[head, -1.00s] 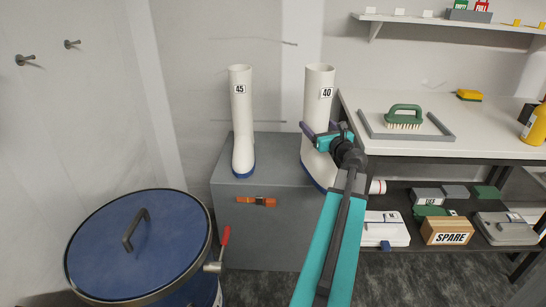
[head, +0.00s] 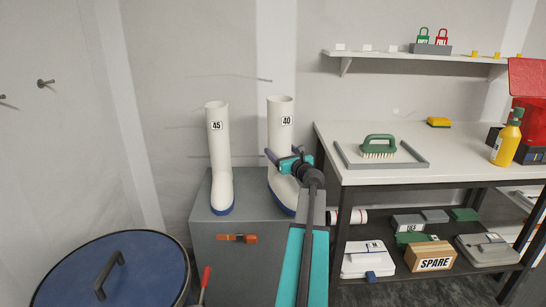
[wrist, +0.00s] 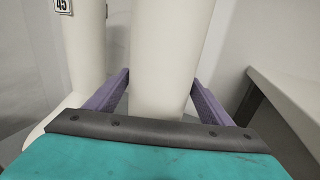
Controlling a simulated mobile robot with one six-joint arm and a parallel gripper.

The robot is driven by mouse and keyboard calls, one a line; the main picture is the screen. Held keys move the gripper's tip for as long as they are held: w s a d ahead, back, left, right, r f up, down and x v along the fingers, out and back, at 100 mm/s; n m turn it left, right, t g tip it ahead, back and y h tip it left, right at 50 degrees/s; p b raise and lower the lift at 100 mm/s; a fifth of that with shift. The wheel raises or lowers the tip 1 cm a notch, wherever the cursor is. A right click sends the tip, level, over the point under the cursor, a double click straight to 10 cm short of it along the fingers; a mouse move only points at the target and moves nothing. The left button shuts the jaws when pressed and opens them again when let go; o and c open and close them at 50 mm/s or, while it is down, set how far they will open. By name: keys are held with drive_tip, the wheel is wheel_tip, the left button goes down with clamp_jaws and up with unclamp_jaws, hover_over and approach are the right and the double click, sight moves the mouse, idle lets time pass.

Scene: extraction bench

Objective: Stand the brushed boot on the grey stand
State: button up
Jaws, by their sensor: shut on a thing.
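My gripper (head: 288,160) is shut on the white boot labelled 40 (head: 281,118), with purple fingers on either side of its shaft. The held boot is upright, with its blue sole at the right part of the grey stand (head: 222,262); my arm partly hides it, and I cannot tell whether the sole touches the top. In the wrist view the boot's shaft (wrist: 160,60) is between the fingers. A second white boot, labelled 45 (head: 219,155), stands upright on the stand to the left, apart from it; it also shows in the wrist view (wrist: 82,45).
A blue lidded drum (head: 110,270) stands front left. A white bench (head: 460,165) is close on the right, carrying a green brush (head: 378,145) in a grey tray. Cases and a SPARE box (head: 430,256) fill its lower shelf.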

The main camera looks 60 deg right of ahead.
drive_tip(key=shift+a+f+b+x, duration=0.1)
drive_tip(key=shift+a+b+x, duration=0.05)
drive_tip(key=shift+x, duration=1.45)
drive_tip(key=shift+a+f+b+x, duration=0.15)
drive_tip(key=shift+x, duration=1.4)
drive_tip(key=shift+w, duration=0.2)
drive_tip(key=shift+f, duration=0.1)
drive_tip(key=shift+f+b, duration=0.6)
drive_tip(key=shift+f, duration=1.15)
drive_tip(key=o, duration=2.1)
drive_tip(key=shift+p+v, duration=0.5)
drive_tip(key=shift+v, duration=5.6)
drive_tip(key=shift+d, duration=0.1)
